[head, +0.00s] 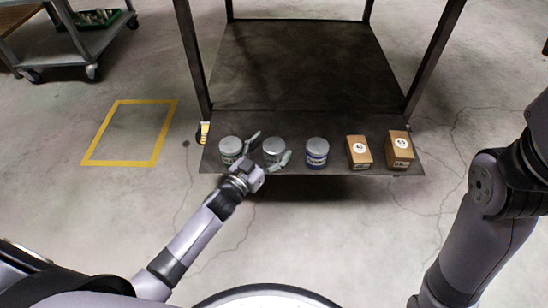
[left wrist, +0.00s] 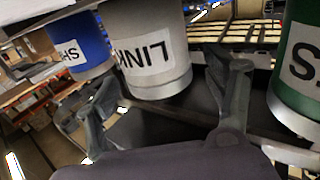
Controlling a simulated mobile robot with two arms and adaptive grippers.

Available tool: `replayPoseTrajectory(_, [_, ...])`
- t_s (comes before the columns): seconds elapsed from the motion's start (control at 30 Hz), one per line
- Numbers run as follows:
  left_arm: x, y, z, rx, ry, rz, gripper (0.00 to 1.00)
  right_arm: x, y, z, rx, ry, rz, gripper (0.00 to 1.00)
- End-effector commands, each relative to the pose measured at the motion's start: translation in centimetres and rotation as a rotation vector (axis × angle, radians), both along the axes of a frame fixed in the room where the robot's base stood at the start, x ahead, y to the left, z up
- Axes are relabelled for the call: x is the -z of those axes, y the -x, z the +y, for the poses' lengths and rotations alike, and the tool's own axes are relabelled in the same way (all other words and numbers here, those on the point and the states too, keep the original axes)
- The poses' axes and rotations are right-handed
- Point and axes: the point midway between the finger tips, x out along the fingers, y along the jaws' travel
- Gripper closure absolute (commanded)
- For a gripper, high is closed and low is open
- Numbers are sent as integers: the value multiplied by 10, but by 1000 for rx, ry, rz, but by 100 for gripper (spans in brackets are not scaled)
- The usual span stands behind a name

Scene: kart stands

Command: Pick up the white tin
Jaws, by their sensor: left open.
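The white tin (head: 273,146) with a grey lid stands on the front of the dark shelf, in the middle of three tins. In the left wrist view the white tin (left wrist: 150,50) has a label with dark letters. My left gripper (head: 270,148) is open, with one finger towards each side of the tin. In the left wrist view the open fingers (left wrist: 167,95) flank the tin; I cannot tell whether they touch it. My right gripper is out of view.
A tin (head: 230,146), green in the left wrist view (left wrist: 296,75), stands left; a blue tin (head: 317,152) stands right. Two brown boxes (head: 359,151) (head: 399,149) follow farther right. Dark posts frame the shelf (head: 300,70); its back is empty.

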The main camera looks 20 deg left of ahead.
Motion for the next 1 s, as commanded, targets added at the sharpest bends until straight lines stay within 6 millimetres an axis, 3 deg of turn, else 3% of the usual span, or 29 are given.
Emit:
replayPoseTrajectory(0.13, [2, -13, -5, 0, 0, -1, 24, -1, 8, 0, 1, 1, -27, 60])
replayPoseTrajectory(0.4, [0, -14, -5, 0, 1, 1, 25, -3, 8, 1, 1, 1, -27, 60])
replayPoseTrajectory(1.0, [0, -14, -5, 0, 1, 1, 65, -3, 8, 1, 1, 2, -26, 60])
